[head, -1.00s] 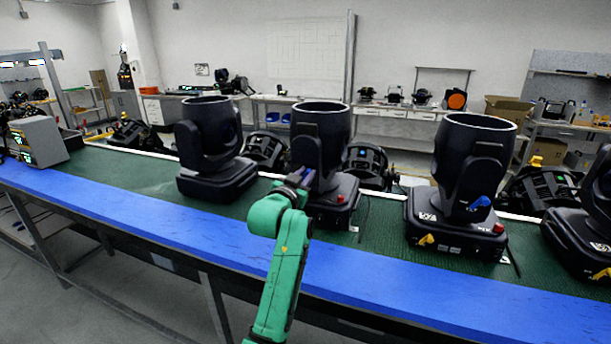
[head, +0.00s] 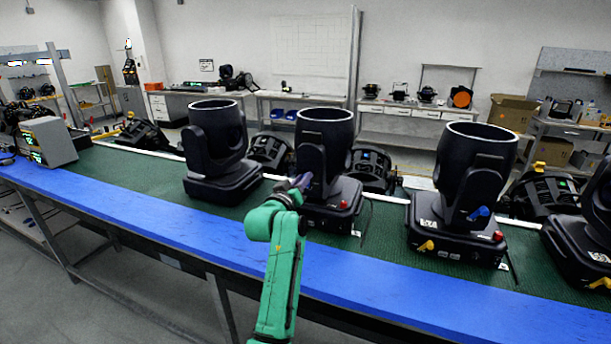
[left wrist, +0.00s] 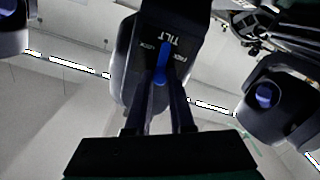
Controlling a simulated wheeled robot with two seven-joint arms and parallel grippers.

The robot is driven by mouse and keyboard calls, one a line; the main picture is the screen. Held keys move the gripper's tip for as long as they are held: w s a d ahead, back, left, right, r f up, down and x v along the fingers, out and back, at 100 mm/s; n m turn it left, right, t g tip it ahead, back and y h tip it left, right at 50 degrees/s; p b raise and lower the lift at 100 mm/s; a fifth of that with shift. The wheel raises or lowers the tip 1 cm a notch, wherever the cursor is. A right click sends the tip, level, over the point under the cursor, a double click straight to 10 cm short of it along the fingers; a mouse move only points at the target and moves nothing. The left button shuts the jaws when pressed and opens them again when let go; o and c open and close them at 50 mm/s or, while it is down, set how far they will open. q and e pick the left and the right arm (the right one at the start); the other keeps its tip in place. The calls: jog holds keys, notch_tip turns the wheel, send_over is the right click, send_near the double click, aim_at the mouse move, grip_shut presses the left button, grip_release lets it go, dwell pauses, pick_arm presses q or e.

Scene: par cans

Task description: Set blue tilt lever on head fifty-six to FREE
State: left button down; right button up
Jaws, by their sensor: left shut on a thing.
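A black moving head (head: 325,140) stands upright on its base at the middle of the bench, with my left gripper (head: 304,183) at its near side. In the left wrist view, a blue tilt lever (left wrist: 162,62) sits on the dark yoke (left wrist: 184,22) below the word TILT, with LOCK to its left and FREE to its right. The lever points between the two words. My left gripper (left wrist: 165,84) is shut on the lever, a finger on each side. In the head view the gripper hides this lever. I cannot read the head's number. My right gripper is not in view.
Similar heads stand at left (head: 217,150), at right (head: 470,185) and at the far right edge; the right one shows a blue lever (head: 479,213). Smaller lamps (head: 371,168) lie behind. The blue front edge (head: 150,212) of the bench is clear.

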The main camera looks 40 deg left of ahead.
pick_arm(q)
jog(key=shift+s+a+f+n+p, duration=0.1)
jog(key=shift+a+n+p, duration=0.15)
jog(key=shift+n, duration=0.5)
jog(key=shift+s+a+f+n+p, duration=0.15)
jog(key=shift+n+p, duration=0.2)
jog(key=shift+n, duration=0.45)
jog(key=shift+w+a+f+n+p, duration=0.1)
jog(key=shift+a+n+p, duration=0.15)
jog(key=shift+n, duration=0.5)
jog(key=c, duration=0.8)
grip_release()
jog(key=shift+s, duration=0.1)
jog(key=b+v, duration=0.2)
jog(key=v, duration=1.2)
jog(key=shift+s+d, duration=0.15)
jog(key=shift+s, duration=0.05)
